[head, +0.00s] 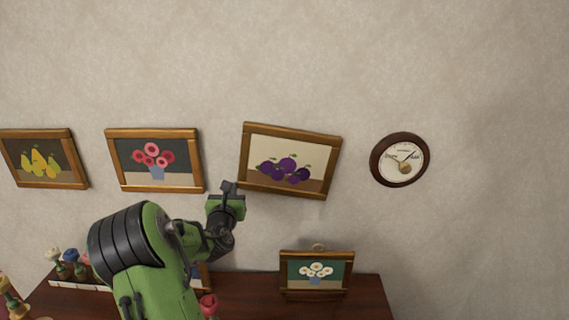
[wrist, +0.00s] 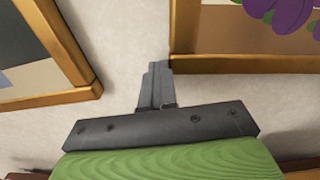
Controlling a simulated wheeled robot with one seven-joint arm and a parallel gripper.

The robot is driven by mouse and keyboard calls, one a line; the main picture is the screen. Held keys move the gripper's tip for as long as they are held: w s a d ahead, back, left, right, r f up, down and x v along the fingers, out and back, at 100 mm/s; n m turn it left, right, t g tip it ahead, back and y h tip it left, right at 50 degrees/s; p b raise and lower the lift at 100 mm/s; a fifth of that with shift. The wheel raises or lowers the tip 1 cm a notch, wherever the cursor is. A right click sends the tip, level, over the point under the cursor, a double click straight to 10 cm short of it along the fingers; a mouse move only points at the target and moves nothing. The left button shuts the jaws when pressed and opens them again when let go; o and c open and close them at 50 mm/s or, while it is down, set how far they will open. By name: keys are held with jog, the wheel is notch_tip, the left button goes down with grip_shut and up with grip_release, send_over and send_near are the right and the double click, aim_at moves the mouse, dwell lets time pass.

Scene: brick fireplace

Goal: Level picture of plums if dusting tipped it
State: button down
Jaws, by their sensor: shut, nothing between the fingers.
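The picture of plums (head: 290,161) hangs on the wall in a wooden frame. It is tilted in the head view, its right side lower than its left. In the wrist view its lower left frame corner (wrist: 185,63) shows at the upper right, with part of the purple plums above. My gripper (head: 229,186) is shut and empty, its fingertips just at that lower left corner. In the wrist view the fingertips (wrist: 157,68) appear right beside the corner; I cannot tell whether they touch it.
The pink flower picture (head: 155,160) hangs close on the left, looking about level, with the pear picture (head: 44,158) beyond. A round dial (head: 400,159) hangs at right. Below, a small white flower picture (head: 316,272) stands at the dark wooden shelf (head: 365,298). Wall above is clear.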

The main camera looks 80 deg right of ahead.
jog(key=shift+s+d+r+p, duration=0.2)
jog(key=shift+s+r+p, duration=0.05)
jog(key=shift+s, duration=0.3)
jog(key=shift+s+d+r+p, duration=0.15)
jog(key=shift+s+r+p, duration=0.1)
jog(key=shift+s, duration=0.75)
jog(key=b, duration=0.4)
send_near(244, 185)
jog(key=shift+w+a+f, duration=0.1)
jog(key=shift+w+f, duration=0.05)
jog(key=shift+w, duration=0.6)
jog(key=shift+w+f, duration=0.1)
jog(key=shift+w, duration=0.65)
